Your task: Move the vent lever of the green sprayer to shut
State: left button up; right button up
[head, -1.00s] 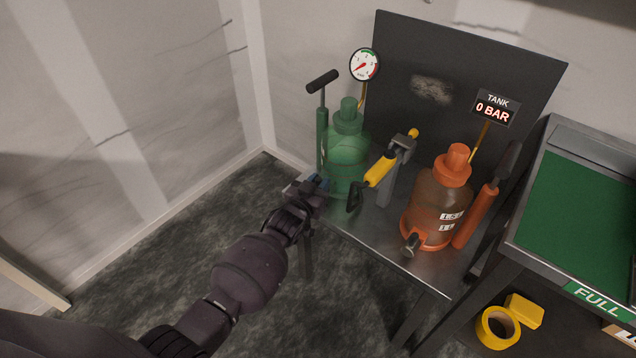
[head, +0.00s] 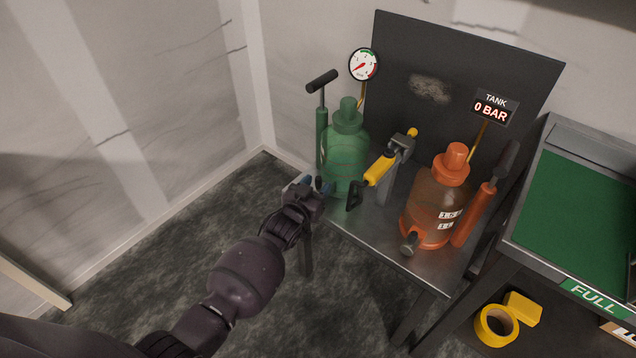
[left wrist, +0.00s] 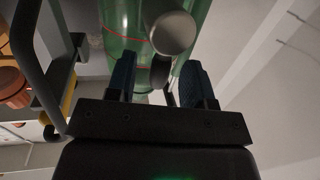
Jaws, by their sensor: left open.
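The green sprayer (head: 345,150) stands on the metal bench at its left end, with a pump handle on its left. Its vent lever cannot be made out clearly in the head view; my gripper covers the low front. My left gripper (head: 320,187) is at the sprayer's lower front. In the left wrist view its two blue fingers (left wrist: 157,68) are open, pointing at the green sprayer (left wrist: 118,28). A grey round knob (left wrist: 172,33) and a small dark part lie in line with the gap between the fingers; I cannot tell whether they touch. My right gripper is not in view.
A yellow-handled tool on a grey post (head: 380,168) stands just right of the green sprayer. The orange sprayer (head: 437,200) is further right. A dark panel (head: 450,75) backs the bench (head: 375,238). The floor left of the bench is clear.

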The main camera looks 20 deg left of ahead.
pick_arm(q)
jog(key=s+a+p, duration=0.1)
jog(key=s+p, duration=0.1)
jog(key=s, duration=0.7)
jog(key=shift+s+a+r, duration=0.15)
jog(key=shift+s+r, duration=0.05)
jog(key=shift+r, duration=0.2)
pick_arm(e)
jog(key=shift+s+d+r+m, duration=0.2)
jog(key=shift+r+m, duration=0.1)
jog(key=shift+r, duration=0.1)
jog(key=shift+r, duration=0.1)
